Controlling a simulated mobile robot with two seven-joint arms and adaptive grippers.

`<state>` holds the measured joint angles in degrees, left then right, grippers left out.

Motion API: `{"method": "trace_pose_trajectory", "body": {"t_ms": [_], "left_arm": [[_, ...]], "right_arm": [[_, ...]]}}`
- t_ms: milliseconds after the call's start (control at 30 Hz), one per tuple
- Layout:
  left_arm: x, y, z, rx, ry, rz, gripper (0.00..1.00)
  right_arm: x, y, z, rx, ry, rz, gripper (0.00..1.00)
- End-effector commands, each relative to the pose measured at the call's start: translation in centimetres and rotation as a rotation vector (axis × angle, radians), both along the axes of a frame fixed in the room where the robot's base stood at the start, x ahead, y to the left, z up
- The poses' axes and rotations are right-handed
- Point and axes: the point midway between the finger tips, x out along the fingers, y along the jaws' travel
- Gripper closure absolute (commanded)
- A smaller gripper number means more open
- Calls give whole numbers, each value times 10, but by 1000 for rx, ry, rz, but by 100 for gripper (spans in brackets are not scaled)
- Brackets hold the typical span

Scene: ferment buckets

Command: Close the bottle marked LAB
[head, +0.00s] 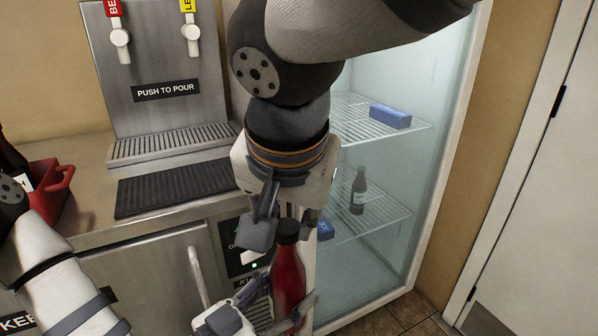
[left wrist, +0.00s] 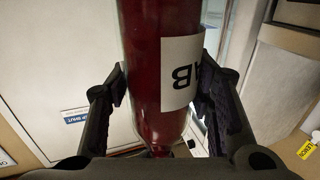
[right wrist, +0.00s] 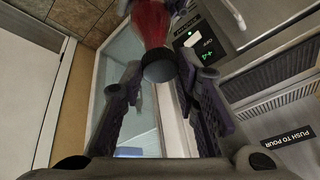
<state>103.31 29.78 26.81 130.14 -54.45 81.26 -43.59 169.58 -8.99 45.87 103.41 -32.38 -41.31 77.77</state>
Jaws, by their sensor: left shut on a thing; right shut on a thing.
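The red bottle (head: 288,280) stands roughly upright in front of the counter. In the left wrist view the bottle (left wrist: 150,50) has a white label (left wrist: 180,75) with "AB" in sight; the rest is turned away. My left gripper (head: 278,312) is shut around the bottle's body. The black cap (head: 287,229) is at the top of the bottle. My right gripper (head: 281,236) comes down from above and is shut on the cap, which shows between its fingers in the right wrist view (right wrist: 160,66). Whether the cap is fully seated cannot be told.
A lit fridge (head: 400,170) at the right holds a dark bottle (head: 358,190) and a blue box (head: 390,115) on wire shelves. A steel tap dispenser (head: 160,80) stands on the counter above a black mat (head: 172,187). A red crate (head: 58,190) is at the left.

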Motion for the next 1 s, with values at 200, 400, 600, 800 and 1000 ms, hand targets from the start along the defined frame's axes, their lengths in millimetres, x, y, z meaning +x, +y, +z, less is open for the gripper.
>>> {"method": "trace_pose_trajectory", "body": {"t_ms": [200,400,600,800,1000], "left_arm": [[0,0,2,-2,-4,0,100],[0,0,2,-2,-4,-1,100],[0,0,2,-2,-4,0,100],[0,0,2,-2,-4,0,100],[0,0,2,-2,-4,0,100]], "right_arm": [[-1,1,1,-1,-3,4,83],[-1,1,1,0,-3,4,51],[0,1,3,1,-3,4,51],[0,1,31,3,-3,4,51],[0,1,46,0,-2,4,51]]}}
